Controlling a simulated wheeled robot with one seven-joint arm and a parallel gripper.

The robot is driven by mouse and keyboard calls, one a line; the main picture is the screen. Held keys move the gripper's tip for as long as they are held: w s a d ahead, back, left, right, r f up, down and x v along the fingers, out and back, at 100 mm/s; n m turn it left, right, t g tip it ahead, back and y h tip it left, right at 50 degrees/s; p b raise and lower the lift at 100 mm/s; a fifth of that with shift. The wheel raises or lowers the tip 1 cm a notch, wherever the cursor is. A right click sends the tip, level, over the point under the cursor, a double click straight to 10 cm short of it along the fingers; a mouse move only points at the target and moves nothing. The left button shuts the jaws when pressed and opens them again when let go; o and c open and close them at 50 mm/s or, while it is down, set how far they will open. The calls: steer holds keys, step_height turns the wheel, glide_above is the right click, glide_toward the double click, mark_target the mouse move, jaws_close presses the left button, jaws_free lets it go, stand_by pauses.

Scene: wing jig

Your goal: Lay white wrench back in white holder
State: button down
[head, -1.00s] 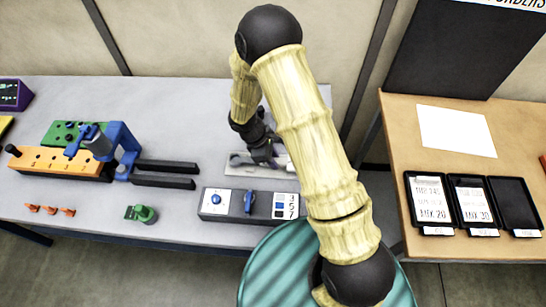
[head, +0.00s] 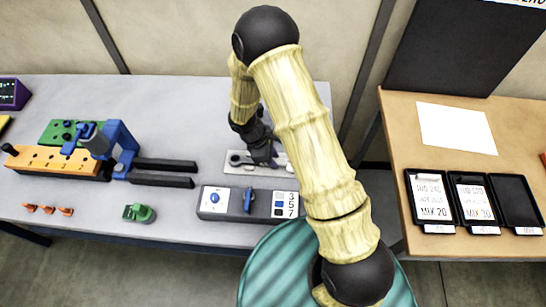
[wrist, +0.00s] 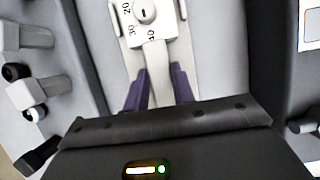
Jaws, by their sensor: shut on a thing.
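My gripper (wrist: 159,72) is shut on the white wrench (wrist: 156,58), its two purple fingers on either side of the shaft in the wrist view. The wrench has a round knob and the marks 20, 30 and 40 at its upper part. My arm and gripper hide part of the holder. I cannot tell whether the wrench touches the holder.
A grey box with a blue knob (head: 247,202) stands just in front of the holder. An orange block (head: 55,162) and a blue clamp (head: 122,145) with two dark bars (head: 165,172) stand to the left.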

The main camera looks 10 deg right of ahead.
steer(key=c, duration=1.1)
jaws_free()
steer(key=b+v, duration=0.2)
steer(key=v, duration=1.5)
steer(key=shift+w+r, duration=0.1)
steer(key=shift+r, duration=0.1)
steer(key=s+d+r+m+t+y, duration=0.1)
steer(key=s+d+m, duration=0.3)
steer(key=d+m, duration=0.1)
steer(key=s+d+r+m+t+y, duration=0.1)
steer(key=s+d+m+y, duration=0.1)
steer(key=d+m, duration=0.3)
steer(key=s+d+r+m+t+y, duration=0.1)
steer(key=s+d+r+m, duration=0.1)
steer(key=s+d+m, duration=0.3)
steer(key=shift+s+d+m+y, duration=0.3)
steer(key=shift+s+m, duration=0.05)
steer(key=shift+m, duration=0.05)
